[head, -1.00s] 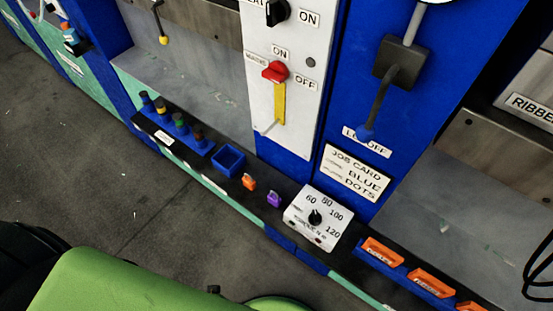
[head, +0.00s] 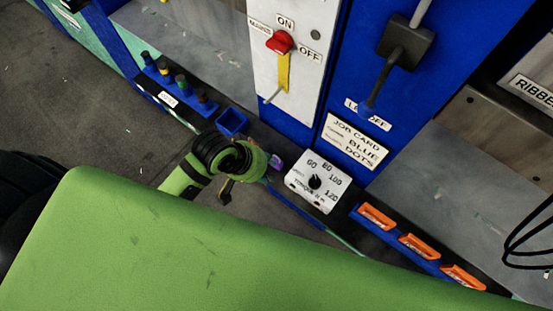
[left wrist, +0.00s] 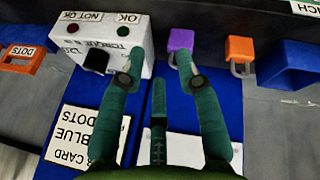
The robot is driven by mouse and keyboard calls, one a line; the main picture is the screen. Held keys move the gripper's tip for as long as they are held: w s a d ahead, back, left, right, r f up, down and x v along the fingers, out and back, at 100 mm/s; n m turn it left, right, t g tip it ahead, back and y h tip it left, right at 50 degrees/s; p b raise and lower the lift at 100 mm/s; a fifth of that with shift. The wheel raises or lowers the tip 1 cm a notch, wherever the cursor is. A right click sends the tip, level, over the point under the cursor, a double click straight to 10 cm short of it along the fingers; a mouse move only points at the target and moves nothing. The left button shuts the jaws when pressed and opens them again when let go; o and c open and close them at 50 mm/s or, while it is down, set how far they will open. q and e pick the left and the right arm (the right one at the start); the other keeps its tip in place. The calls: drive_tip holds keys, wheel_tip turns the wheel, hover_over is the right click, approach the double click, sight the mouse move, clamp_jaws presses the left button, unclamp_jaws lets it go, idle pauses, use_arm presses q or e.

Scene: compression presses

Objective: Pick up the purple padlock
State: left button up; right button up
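The purple padlock (head: 275,161) sits on the dark ledge left of the white dial box, partly hidden by my left gripper in the head view. In the left wrist view the purple padlock (left wrist: 180,40) shows its purple body with a pale shackle toward me. My left gripper (left wrist: 161,62) is open and empty, its teal-green fingers spread. Its right fingertip overlaps the padlock's shackle in that view; I cannot tell whether they touch. In the head view my left gripper (head: 248,178) hangs over the ledge area. My right gripper is in neither current view.
An orange padlock (left wrist: 240,48) and a blue bin (left wrist: 290,65) stand beside the purple one. The white dial box (head: 318,182) is close on the other side. A red mains switch (head: 280,42) is above. Orange tags (head: 376,216) line the ledge at right.

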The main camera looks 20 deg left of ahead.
sight(276, 156)
use_arm(q)
drive_tip(key=w+a+r+n+g+h, duration=0.1)
drive_tip(key=w+a+n+g+h, duration=0.15)
drive_tip(key=w+n, duration=0.65)
drive_tip(key=s+d+f+n, duration=0.1)
drive_tip(key=d+f+n+p, duration=0.1)
drive_tip(key=f, duration=0.1)
drive_tip(key=s+d+f+n+y+p, duration=0.1)
drive_tip(key=f, duration=0.1)
drive_tip(key=shift+s+g, duration=0.3)
drive_tip(key=shift+g, duration=0.05)
clamp_jaws()
use_arm(e)
drive_tip(key=shift+s+a+r, duration=0.1)
drive_tip(key=shift+s+r, duration=0.1)
drive_tip(key=shift+r, duration=0.35)
drive_tip(key=shift+s+r, duration=0.15)
drive_tip(key=shift+r, duration=0.35)
